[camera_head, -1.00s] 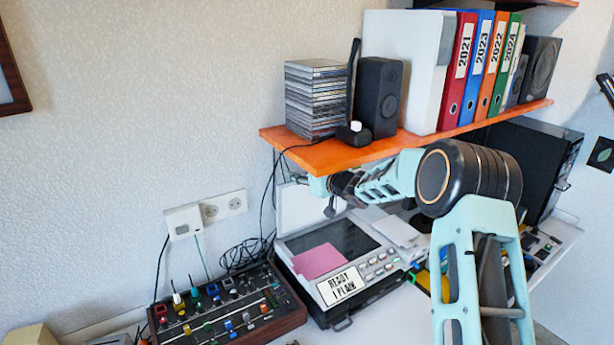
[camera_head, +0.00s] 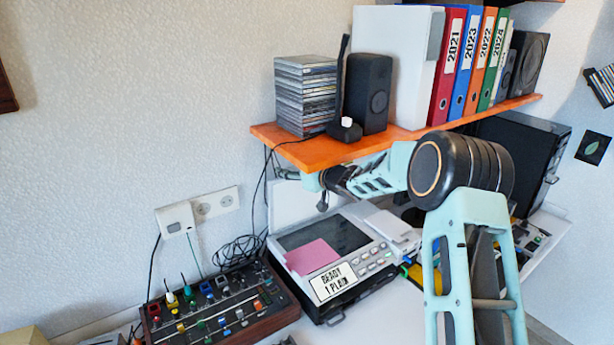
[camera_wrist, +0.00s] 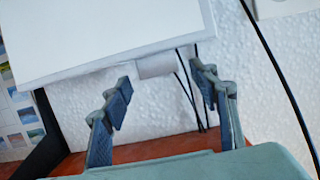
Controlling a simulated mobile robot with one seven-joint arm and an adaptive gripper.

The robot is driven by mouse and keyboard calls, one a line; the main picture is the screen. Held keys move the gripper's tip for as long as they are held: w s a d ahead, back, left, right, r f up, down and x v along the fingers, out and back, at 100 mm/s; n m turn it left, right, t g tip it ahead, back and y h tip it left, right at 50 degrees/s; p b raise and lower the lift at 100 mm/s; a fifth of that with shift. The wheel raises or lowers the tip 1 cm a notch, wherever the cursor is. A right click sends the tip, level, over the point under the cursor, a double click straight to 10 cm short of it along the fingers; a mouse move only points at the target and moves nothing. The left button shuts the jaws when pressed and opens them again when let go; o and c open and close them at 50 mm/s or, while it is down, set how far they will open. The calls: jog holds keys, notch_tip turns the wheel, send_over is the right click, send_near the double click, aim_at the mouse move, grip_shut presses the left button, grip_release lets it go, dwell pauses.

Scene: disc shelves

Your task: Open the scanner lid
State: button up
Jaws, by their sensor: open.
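The scanner (camera_head: 352,262) is a pale grey box on the desk below the orange shelf, with a dark glass, buttons, a pink note and a "READY 1 PLAIN" label. Its white lid (camera_head: 288,207) appears to stand raised at the back, near the wall. My open gripper (camera_wrist: 161,77) has one finger either side of this piece, with gaps visible. In the head view my gripper (camera_head: 323,201) is small and partly hidden beneath the shelf.
The orange shelf (camera_head: 322,153) runs close above my gripper and carries discs (camera_head: 306,95), a speaker (camera_head: 368,93) and binders. A mixer (camera_head: 215,315) stands left of the scanner. Cables (camera_wrist: 190,95) hang by the wall near my fingers. Little room shows beneath the shelf.

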jog(key=f+v, duration=0.3)
jog(key=v, duration=1.3)
jog(key=shift+s+d, duration=0.35)
jog(key=shift+f, duration=0.1)
